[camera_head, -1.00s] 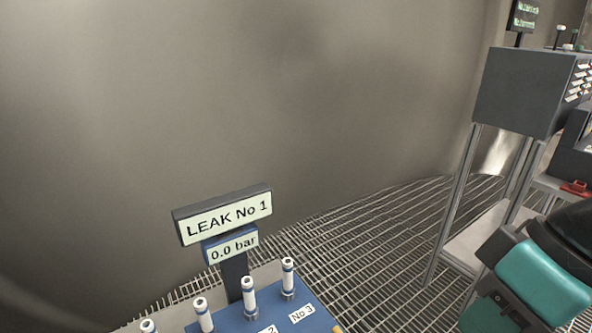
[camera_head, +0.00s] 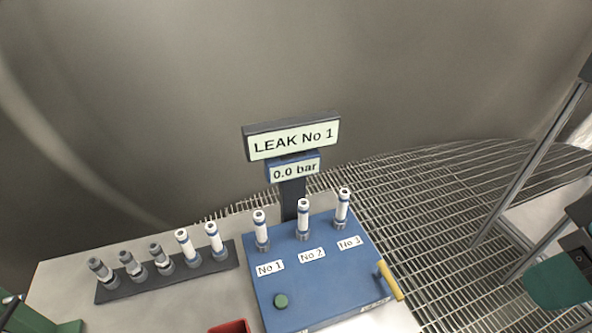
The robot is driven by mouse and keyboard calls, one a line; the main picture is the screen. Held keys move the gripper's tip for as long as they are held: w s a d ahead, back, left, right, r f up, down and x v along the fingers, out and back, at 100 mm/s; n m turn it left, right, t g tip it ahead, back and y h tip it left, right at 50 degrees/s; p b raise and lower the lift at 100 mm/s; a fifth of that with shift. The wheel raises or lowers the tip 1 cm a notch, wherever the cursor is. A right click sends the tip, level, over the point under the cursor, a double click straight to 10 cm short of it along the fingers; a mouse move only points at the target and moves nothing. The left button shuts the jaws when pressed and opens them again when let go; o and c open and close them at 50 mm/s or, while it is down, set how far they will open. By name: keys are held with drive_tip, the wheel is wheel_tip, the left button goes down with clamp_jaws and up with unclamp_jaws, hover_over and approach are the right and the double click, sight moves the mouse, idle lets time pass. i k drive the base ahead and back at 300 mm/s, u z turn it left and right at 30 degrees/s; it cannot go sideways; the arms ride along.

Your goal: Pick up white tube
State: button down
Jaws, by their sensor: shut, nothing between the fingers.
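Two more white tubes, a left one (camera_head: 186,246) and a right one (camera_head: 214,238), stand in a dark rack (camera_head: 112,293) to the left. The rack's other places show grey fittings (camera_head: 131,265) without a clear white tube. A sign (camera_head: 291,136) reads "LEAK No 1", with "0.0 bar" below. My gripper is not in view; a teal part of my arm shows at the right edge.
A red object (camera_head: 230,327) is cut off at the bottom edge. A green object stands at the bottom left. Grated floor and a metal stand (camera_head: 530,160) lie to the right.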

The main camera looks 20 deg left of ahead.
sight(261, 239)
drive_tip(key=u, duration=1)
